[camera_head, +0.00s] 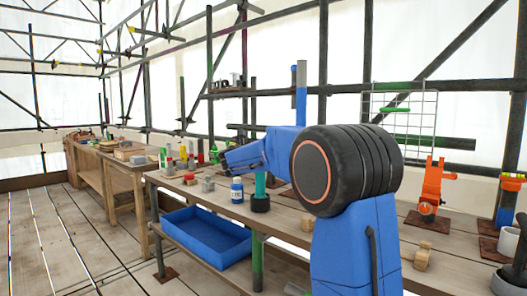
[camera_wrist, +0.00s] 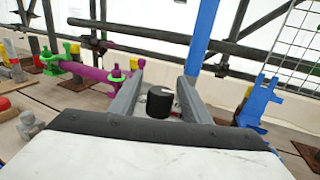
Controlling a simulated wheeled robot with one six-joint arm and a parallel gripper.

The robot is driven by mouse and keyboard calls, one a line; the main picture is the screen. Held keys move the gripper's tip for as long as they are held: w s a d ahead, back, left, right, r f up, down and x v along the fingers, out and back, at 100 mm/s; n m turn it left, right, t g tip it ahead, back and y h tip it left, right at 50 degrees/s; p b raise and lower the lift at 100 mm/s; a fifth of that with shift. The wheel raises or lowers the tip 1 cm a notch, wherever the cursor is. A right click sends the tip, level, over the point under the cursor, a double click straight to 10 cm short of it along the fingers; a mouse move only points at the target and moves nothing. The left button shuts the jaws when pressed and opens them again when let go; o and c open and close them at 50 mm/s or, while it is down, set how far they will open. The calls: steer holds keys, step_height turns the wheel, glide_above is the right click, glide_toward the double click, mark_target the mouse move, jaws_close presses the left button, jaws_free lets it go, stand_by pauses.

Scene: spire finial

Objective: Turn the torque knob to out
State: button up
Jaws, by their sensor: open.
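A short black cylinder with a pale mark at its upper right edge, which looks like the torque knob (camera_wrist: 159,103), shows in the wrist view between my gripper's fingers. My gripper (camera_wrist: 162,79) is open, with one grey finger on each side of the knob in the picture. No contact is visible, and I cannot tell how far apart they are in depth. The knob's setting and any label cannot be read. In the head view my blue arm reaches left over the workbench (camera_head: 212,202); its fingertips are not clear there, and I cannot pick out the knob.
In the wrist view, a purple tube with green clamps (camera_wrist: 98,72) lies left of the fingers, a grey figure-like piece (camera_wrist: 29,126) at lower left, and a blue bracket (camera_wrist: 259,101) at right. In the head view, a blue bottle (camera_head: 237,191) stands on the bench above a blue tray (camera_head: 206,236).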

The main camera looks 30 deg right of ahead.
steer(key=shift+w+d, duration=0.15)
steer(key=shift+d, duration=0.05)
steer(key=c, duration=1)
steer(key=shift+c, duration=0.2)
